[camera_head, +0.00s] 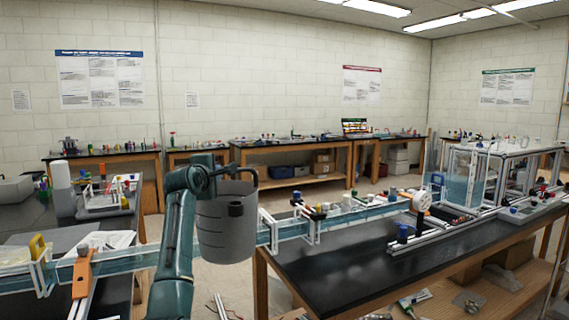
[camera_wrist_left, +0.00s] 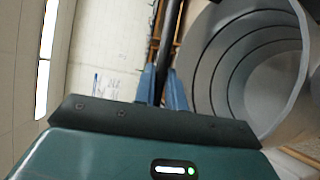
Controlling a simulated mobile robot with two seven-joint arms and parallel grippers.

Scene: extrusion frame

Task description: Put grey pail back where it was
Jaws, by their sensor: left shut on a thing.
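The grey pail (camera_head: 226,236) hangs in the air near the middle of the head view, in front of the clear channel. It looks upright there. My left gripper (camera_wrist_left: 162,88) is shut on a thin dark bar that looks like the pail's handle. In the left wrist view the pail (camera_wrist_left: 255,65) fills the right side, and its ringed, empty-looking inside shows. In the head view my left arm rises just left of the pail, and the fingertips are hard to make out at its rim. My right gripper is in neither view.
A long clear channel (camera_head: 345,219) crosses behind the pail, with white brackets (camera_head: 268,230) on it. A black-topped bench (camera_head: 350,270) stands at the right, with a clear tank (camera_head: 465,178) at its back. Another cluttered bench (camera_head: 60,215) is at the left. Open floor lies beyond.

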